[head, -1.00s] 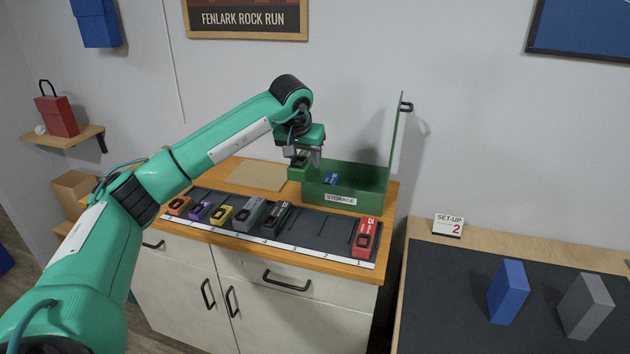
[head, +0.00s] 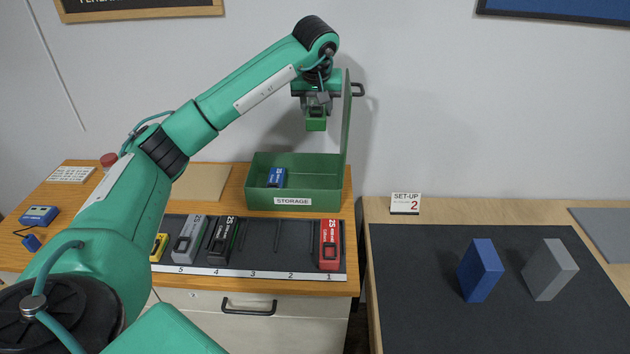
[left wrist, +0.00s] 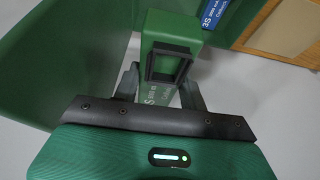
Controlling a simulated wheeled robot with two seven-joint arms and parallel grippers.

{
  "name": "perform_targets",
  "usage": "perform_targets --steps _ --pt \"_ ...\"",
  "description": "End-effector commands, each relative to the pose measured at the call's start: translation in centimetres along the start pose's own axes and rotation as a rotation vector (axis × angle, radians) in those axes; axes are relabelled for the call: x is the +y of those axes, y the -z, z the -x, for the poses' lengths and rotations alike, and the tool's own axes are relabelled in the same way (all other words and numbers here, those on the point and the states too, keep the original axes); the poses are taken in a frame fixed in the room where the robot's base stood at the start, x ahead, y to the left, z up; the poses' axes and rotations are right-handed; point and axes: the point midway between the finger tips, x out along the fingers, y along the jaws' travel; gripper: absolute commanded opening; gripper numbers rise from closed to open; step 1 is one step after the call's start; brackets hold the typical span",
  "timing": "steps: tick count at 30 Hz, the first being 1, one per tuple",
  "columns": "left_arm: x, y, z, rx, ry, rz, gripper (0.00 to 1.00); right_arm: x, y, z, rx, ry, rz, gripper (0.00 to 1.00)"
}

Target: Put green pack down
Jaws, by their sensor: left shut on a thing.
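The green pack (head: 316,124) hangs in my left gripper (head: 316,108), above the right part of the open green storage box (head: 262,196). In the left wrist view the green pack (left wrist: 172,28) shows its black handle frame between the fingers, which are shut on it. A blue pack (head: 276,178) lies inside the box at the left, and part of it shows in the left wrist view (left wrist: 217,14). The box's lid (head: 346,135) stands upright on the right side, close to the gripper. My right gripper is not in view.
The dark numbered rack (head: 265,240) in front holds a red pack (head: 330,244) at 1, a black pack (head: 222,240), a grey pack (head: 189,238) and a yellow one (head: 158,247). Slots 2 and 3 look empty. Blue and grey blocks stand on the right table's mat (head: 430,250).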

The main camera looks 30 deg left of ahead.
Motion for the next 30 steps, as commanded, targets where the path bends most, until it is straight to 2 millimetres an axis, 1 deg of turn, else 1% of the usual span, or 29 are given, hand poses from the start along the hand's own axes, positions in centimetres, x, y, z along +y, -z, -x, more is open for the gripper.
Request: perform_targets --steps 1,6,10,15,18,21,25,30 --pt "-0.1 -0.5 -0.9 -0.003 0.002 -0.001 0.10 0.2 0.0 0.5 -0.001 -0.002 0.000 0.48" --pt "-0.1 -1.9 -4.3 -0.003 0.002 -0.001 0.10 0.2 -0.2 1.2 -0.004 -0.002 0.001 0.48" --pt "-0.1 -3.0 -7.0 -0.004 0.001 -0.001 0.10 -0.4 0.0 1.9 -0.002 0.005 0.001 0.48" --pt "0.0 -4.5 -10.6 -0.004 0.001 -0.001 0.10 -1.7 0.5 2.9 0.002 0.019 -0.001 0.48" --pt "0.0 -5.4 -12.8 -0.004 0.001 -0.001 0.10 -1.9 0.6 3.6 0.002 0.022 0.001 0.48" --pt "0.0 -6.3 -14.9 -0.004 0.001 -0.001 0.10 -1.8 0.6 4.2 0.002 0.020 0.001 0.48" --pt "0.0 -7.2 -17.1 -0.002 0.000 -0.001 0.10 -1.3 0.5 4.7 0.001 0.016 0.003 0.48" --pt "0.1 -7.6 -18.3 0.001 -0.001 0.000 0.10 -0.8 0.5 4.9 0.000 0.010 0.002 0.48"
